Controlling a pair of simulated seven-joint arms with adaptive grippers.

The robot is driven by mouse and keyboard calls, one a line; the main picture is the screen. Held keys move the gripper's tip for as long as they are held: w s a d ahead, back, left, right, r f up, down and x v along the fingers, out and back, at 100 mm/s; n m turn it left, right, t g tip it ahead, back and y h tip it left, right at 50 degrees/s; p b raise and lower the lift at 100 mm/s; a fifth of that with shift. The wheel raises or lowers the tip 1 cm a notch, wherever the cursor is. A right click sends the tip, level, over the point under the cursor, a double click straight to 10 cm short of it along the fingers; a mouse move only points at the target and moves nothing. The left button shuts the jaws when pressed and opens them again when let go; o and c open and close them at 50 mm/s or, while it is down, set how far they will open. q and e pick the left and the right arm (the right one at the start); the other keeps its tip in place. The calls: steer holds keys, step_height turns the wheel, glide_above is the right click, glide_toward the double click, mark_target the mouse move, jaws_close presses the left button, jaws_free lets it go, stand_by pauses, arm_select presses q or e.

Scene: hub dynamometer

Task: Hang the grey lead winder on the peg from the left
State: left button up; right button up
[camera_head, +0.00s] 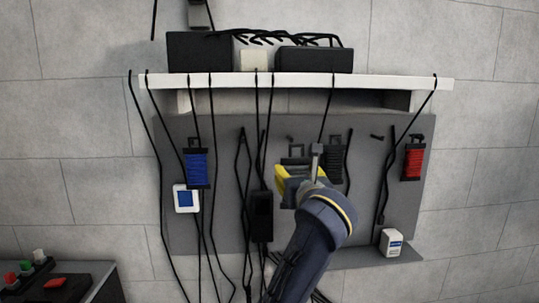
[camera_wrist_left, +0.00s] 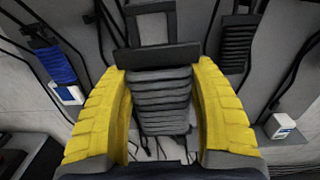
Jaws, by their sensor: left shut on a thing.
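The grey lead winder (camera_wrist_left: 162,100) is between the yellow fingers of my left gripper (camera_wrist_left: 163,115) in the left wrist view, its dark frame and square loop pointing up the picture. Whether the held winder touches the board or a peg, I cannot tell. My right gripper is out of view.
A blue winder (camera_head: 197,168), a black winder (camera_head: 335,167) and a red winder (camera_head: 413,162) hang on the grey board (camera_head: 225,140). Black cables hang from the white shelf (camera_head: 290,80) across the board. A small white box (camera_head: 391,242) stands on the lower right ledge.

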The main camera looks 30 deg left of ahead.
arm_select(q)
steer(key=s+a+n+g+y, duration=0.2)
steer(key=a+n+g+y, duration=0.1)
steer(key=a, duration=1.2)
steer(key=shift+w+a+r, duration=0.1)
steer(key=shift+w+a, duration=0.75)
steer(key=shift+w, duration=0.35)
steer(key=shift+w+a+f, duration=0.1)
steer(key=shift+w+a, duration=0.8)
steer(key=shift+w, duration=0.3)
steer(key=shift+w+a+r, duration=0.1)
steer(key=shift+w+a, duration=0.75)
steer(key=shift+w, duration=0.35)
steer(key=shift+w+a+f, duration=0.3)
steer(key=shift+w+f, duration=0.1)
steer(key=shift+w, duration=0.05)
steer(key=shift+w+f, duration=0.1)
steer(key=o, duration=1.4)
